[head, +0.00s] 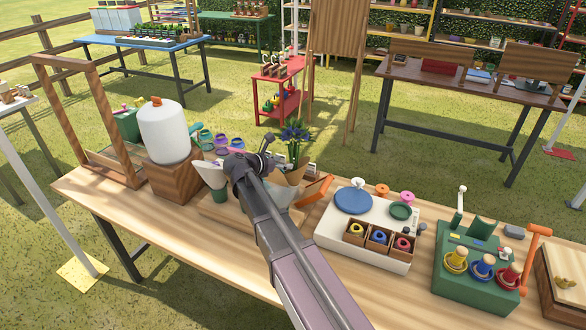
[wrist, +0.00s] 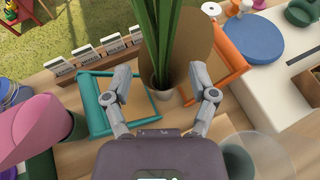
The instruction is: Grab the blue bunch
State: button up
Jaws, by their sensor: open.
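The blue bunch (head: 295,132) has dark blue flowers over green leaves and stands upright in a brown wrap at the middle of the wooden table, just right of my gripper in the head view. In the wrist view its green stems (wrist: 150,42) and brown wrap (wrist: 203,40) show at the top centre; the blooms are out of frame. My gripper (wrist: 160,72) is open, its two fingers apart on either side of the stems' lower end in the picture. Nothing is held. In the head view my arm hides part of the table around the gripper.
An orange frame (wrist: 228,68) is close on the right and a teal frame (wrist: 94,101) on the left. Labelled wooden card holders (wrist: 100,53) stand behind. A pink cone (wrist: 42,130) is at left.

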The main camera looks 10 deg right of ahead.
aim_at(293, 161)
jog(key=shift+w+d, duration=0.1)
dwell(0.3)
jog(key=shift+b+x, duration=1)
jog(key=shift+x, duration=1.55)
jog(key=shift+f, duration=0.1)
jog(key=shift+c, duration=0.2)
grip_shut()
